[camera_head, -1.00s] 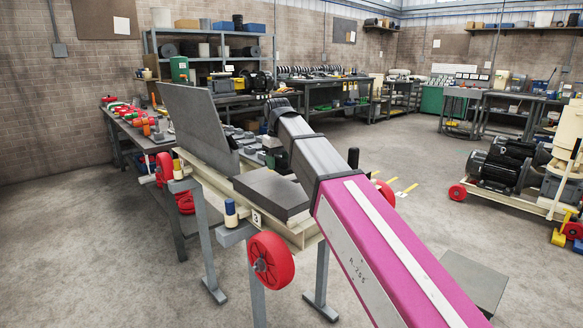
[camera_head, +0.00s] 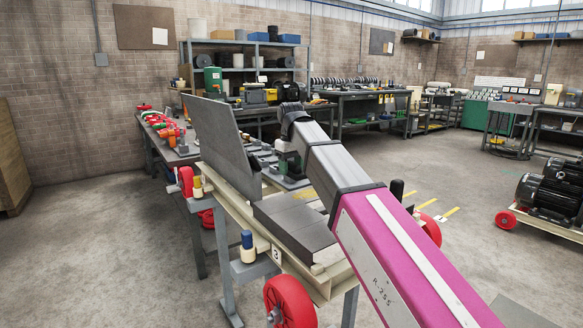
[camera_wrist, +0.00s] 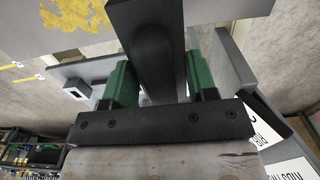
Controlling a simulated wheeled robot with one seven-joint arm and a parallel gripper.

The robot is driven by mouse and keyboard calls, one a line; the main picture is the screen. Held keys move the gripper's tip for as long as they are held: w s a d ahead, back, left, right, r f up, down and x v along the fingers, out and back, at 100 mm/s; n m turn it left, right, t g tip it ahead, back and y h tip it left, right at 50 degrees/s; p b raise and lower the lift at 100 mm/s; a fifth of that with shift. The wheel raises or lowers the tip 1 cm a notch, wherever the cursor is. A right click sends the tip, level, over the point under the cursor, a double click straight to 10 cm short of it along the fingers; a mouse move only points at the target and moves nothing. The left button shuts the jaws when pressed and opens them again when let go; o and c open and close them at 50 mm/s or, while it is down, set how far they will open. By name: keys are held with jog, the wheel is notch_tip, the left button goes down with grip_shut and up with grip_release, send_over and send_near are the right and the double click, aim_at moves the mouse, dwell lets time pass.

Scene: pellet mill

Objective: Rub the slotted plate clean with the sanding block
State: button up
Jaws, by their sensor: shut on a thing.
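My gripper shows in the wrist view (camera_wrist: 160,82) as two green fingers. I cannot tell whether the block touches the plate.
A cream wheeled stand (camera_head: 235,205) carries an upright grey panel (camera_head: 222,138) and a grey slab (camera_head: 292,220) close to my arm. A red wheel (camera_head: 290,302) sticks out in front. A cluttered bench (camera_head: 165,140) is behind. Open floor lies at the left and right.

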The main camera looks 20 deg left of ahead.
jog(key=shift+f, duration=1.55)
jog(key=shift+w+d+f, duration=0.15)
jog(key=shift+d, duration=0.1)
jog(key=shift+w+d+f, duration=0.1)
jog(key=shift+w+d, duration=1.05)
jog(key=shift+d, duration=0.7)
jog(key=shift+w+d, duration=1.15)
jog(key=shift+d, duration=0.65)
jog(key=shift+w+d+f, duration=0.1)
jog(key=shift+w+d, duration=1.05)
jog(key=shift+d, duration=0.7)
jog(key=shift+f, duration=1.45)
jog(key=shift+w, duration=0.1)
jog(key=shift+w+a, duration=1.25)
jog(key=shift+a, duration=0.3)
